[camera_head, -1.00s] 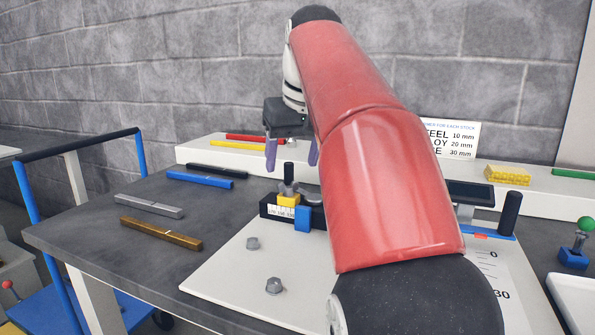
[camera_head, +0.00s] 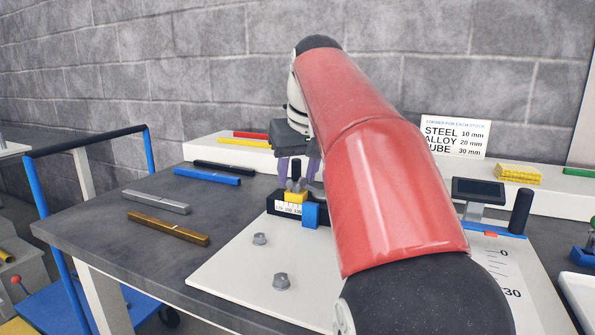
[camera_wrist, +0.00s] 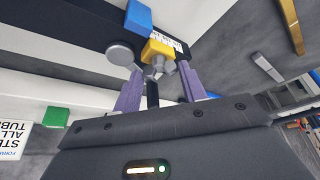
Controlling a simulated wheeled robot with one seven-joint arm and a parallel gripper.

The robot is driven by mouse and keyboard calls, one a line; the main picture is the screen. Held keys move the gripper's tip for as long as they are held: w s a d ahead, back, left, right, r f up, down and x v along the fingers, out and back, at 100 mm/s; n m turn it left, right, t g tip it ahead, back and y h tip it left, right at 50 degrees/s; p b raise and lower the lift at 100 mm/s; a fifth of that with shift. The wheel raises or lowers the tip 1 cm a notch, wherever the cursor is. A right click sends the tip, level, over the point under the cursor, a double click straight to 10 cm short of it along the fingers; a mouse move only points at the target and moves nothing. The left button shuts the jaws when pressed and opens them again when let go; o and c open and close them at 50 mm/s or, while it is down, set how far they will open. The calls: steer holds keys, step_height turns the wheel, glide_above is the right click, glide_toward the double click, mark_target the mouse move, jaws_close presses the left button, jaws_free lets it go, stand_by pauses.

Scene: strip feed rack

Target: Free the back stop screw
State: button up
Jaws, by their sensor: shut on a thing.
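The yellow stop block (camera_head: 296,196) sits on the dark scaled bar (camera_head: 287,207), beside a blue block (camera_head: 310,215). The back stop screw (camera_head: 297,184), a grey metal part with a dark upright handle, stands on the yellow block. My gripper (camera_head: 298,176) has come down over it, with purple fingers on either side, and is shut on the screw. In the wrist view the yellow block (camera_wrist: 158,48), the grey screw parts (camera_wrist: 160,66) and the dark handle (camera_wrist: 153,95) lie between the fingers. The exact contact is hard to see.
Grey, brass and blue bars (camera_head: 166,229) lie on the dark table to the left. A small screen (camera_head: 479,191) stands on the right. My red arm hides the area behind it.

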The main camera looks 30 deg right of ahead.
steer(key=shift+r+n+y+p, duration=0.1)
steer(key=shift+n+y+p, duration=0.2)
steer(key=shift+n+p, duration=0.25)
steer(key=shift+d+n+y, duration=0.1)
steer(key=shift+n+y, duration=0.2)
steer(key=shift+n, duration=0.75)
steer(key=o, duration=1)
